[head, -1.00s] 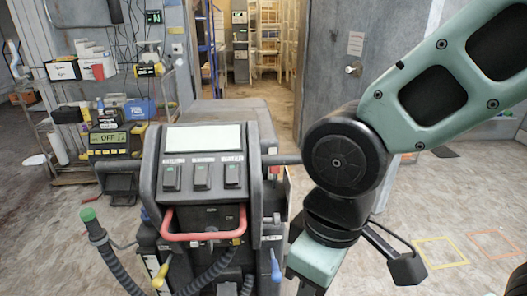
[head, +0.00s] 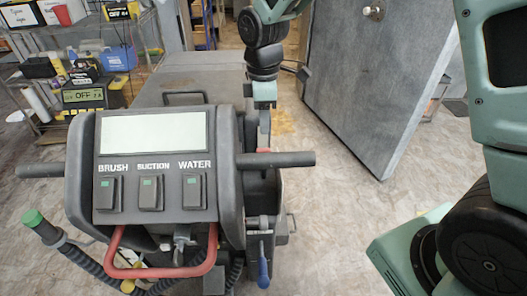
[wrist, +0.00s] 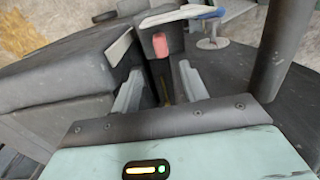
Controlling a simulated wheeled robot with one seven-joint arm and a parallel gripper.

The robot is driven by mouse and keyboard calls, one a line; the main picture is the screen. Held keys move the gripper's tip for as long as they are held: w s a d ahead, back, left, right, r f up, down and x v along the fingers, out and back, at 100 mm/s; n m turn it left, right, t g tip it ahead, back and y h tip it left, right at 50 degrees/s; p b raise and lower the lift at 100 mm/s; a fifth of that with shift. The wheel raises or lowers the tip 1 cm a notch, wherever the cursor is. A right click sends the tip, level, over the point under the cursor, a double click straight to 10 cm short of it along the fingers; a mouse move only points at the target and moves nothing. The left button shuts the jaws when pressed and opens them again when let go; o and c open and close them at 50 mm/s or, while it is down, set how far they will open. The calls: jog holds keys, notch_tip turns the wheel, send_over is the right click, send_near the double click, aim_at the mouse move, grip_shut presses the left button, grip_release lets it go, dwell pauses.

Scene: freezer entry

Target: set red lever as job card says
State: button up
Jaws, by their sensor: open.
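A small red grip (wrist: 161,46), which looks like the red lever, stands just beyond my open fingers in the wrist view, roughly in line with the gap between them. A red patch (head: 263,152) shows low beside the scrubber machine's right side in the head view. My gripper (wrist: 160,90) has its two grey fingers apart with nothing between them. In the head view my gripper's teal body (head: 264,95) hangs above that spot, pointing down; its fingertips are hard to make out. The lever's lower part and setting are hidden. I cannot identify a readable job card.
The machine's console (head: 152,160) carries BRUSH, SUCTION and WATER switches, with a red loop bar (head: 160,270) below. A black handlebar (head: 285,159) sticks out right. A blue-handled lever (head: 263,268) hangs lower. A grey door (head: 365,80) stands behind right; floor between is clear.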

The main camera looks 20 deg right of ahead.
aim_at(264, 150)
notch_tip(264, 150, down, 12)
jog(key=shift+p, duration=0.35)
jog(key=shift+s, duration=0.1)
grip_shut()
